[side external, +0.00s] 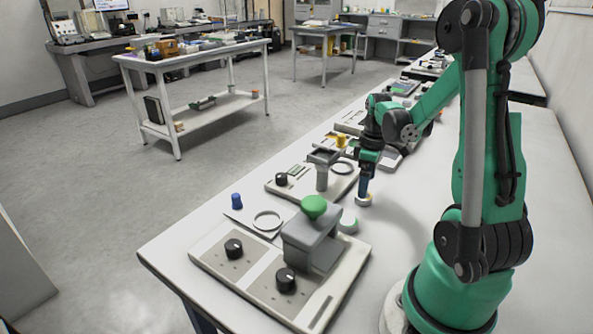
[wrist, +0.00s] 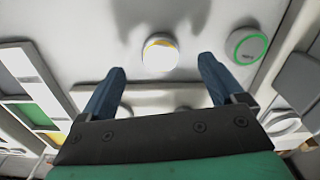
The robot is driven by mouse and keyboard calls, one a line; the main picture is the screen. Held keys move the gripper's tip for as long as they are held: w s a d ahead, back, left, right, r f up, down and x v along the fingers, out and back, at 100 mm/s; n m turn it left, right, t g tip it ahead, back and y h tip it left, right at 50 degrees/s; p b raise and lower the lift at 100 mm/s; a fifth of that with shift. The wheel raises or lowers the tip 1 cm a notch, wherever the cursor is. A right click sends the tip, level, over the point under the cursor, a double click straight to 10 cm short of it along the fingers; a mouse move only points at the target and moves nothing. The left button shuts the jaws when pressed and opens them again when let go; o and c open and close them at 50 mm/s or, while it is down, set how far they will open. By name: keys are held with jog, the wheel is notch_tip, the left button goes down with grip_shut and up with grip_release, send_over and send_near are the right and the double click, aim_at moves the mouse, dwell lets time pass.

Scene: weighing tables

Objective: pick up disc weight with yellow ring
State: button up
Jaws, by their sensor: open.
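The disc weight with the yellow ring (wrist: 158,57) is a small white disc with a yellow edge on the white table. It lies ahead of and between my gripper's two dark blue fingers in the wrist view (wrist: 162,68). The fingers are apart with nothing between them that they touch. In the side external view my gripper (side external: 365,185) points down just above the disc (side external: 363,201), whose ring is hard to make out there. The exact height gap cannot be told.
A disc with a green ring (wrist: 247,46) lies to the right in the wrist view, and a pale disc (side external: 348,222) shows nearby. A grey device with a green knob (side external: 314,207) and a panel with a post (side external: 322,178) stand close. The table's right part is clear.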

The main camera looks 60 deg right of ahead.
jog(key=shift+f, duration=1.75)
grip_shut()
